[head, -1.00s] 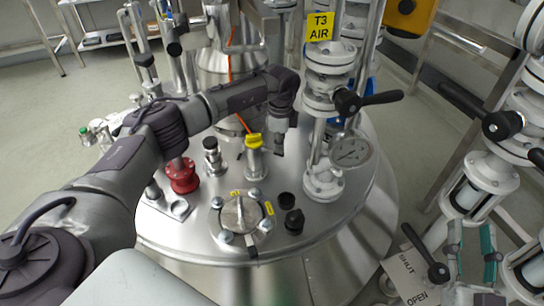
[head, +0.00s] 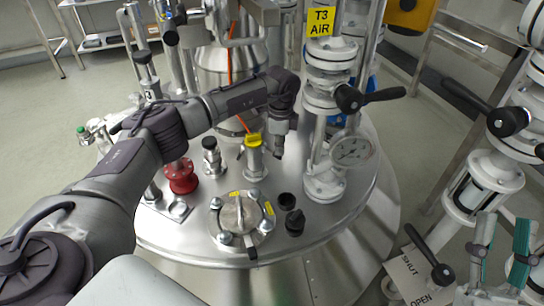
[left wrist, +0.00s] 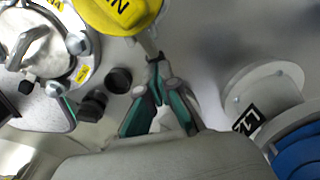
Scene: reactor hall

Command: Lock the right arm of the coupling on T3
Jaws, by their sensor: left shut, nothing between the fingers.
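The coupling (head: 254,163) on the T3 vessel lid is a silver upright fitting with a yellow top (head: 253,140). Its yellow top with black lettering also shows at the upper edge of the left wrist view (left wrist: 118,12). My left gripper (head: 278,154) points down just right of the coupling. In the left wrist view its teal and grey fingers (left wrist: 156,66) are together with nothing between them, their tips by a slim grey lever (left wrist: 149,43) under the yellow top. I cannot tell whether they touch. My right gripper (head: 501,232) is open and empty at the lower right.
A clamped round cover (head: 240,222) and black caps (head: 294,222) lie in front of the coupling. A red fitting (head: 182,177) stands to its left. A white valve column with black handle (head: 350,98), under the yellow T3 AIR sign (head: 320,21), stands close on the right.

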